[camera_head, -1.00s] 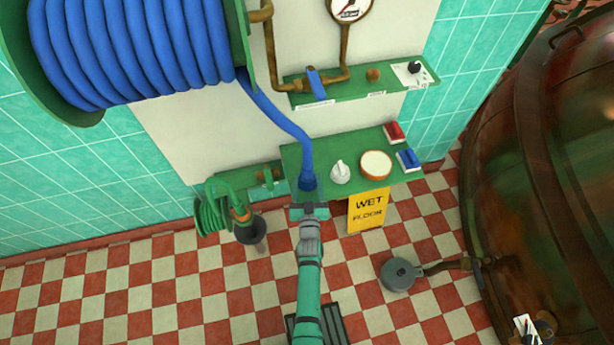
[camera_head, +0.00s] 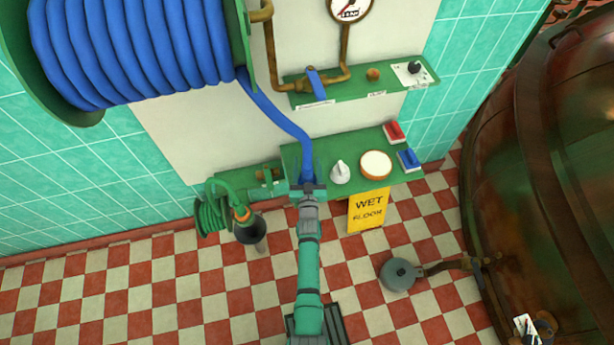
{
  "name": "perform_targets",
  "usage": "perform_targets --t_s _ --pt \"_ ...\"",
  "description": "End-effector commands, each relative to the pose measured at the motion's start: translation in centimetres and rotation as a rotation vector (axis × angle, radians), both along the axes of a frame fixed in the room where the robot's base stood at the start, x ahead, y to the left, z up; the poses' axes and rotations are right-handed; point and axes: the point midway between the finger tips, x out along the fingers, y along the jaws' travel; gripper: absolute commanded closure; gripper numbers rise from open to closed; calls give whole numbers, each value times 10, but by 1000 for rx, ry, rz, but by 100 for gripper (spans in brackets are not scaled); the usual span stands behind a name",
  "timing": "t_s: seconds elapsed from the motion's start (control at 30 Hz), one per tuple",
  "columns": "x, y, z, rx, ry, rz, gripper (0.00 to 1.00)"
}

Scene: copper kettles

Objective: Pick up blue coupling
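The blue coupling (camera_head: 307,178) is at the lower end of the blue hose (camera_head: 290,125), at the left part of the lower green shelf. Only a little of it shows, because my gripper covers its lower part. My gripper (camera_head: 307,187) is right at the coupling, with my arm reaching up to it from the bottom of the picture. The fingers are too small and too hidden to tell whether they are around the coupling or only beside it.
On the lower green shelf (camera_head: 330,150) are a white knob (camera_head: 340,172), a round white-topped pot (camera_head: 376,164), and red (camera_head: 394,133) and blue (camera_head: 408,160) blocks. A yellow wet-floor sign (camera_head: 367,211) hangs below. A green hose (camera_head: 212,212) is at left, a copper kettle (camera_head: 540,170) at right.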

Motion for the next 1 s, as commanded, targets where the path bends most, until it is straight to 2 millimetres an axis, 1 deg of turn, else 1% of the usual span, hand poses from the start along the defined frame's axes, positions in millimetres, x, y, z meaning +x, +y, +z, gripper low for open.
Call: perform_targets --t_s 0.03,0.07,0.1,0.17,0.47,0.57,0.67,0.77,1.0 --pt "0 0 0 0 0 0 57" --pt "0 0 0 0 0 0 64" --pt "0 0 0 0 0 0 74" --pt "0 0 0 0 0 0 87" --pt "0 0 2 0 -3 0 87" --pt "0 0 6 -1 -4 1 87" --pt "0 0 16 0 -5 2 87" --pt "0 0 32 -1 -7 0 87" --pt "-24 3 59 -1 -3 5 87"
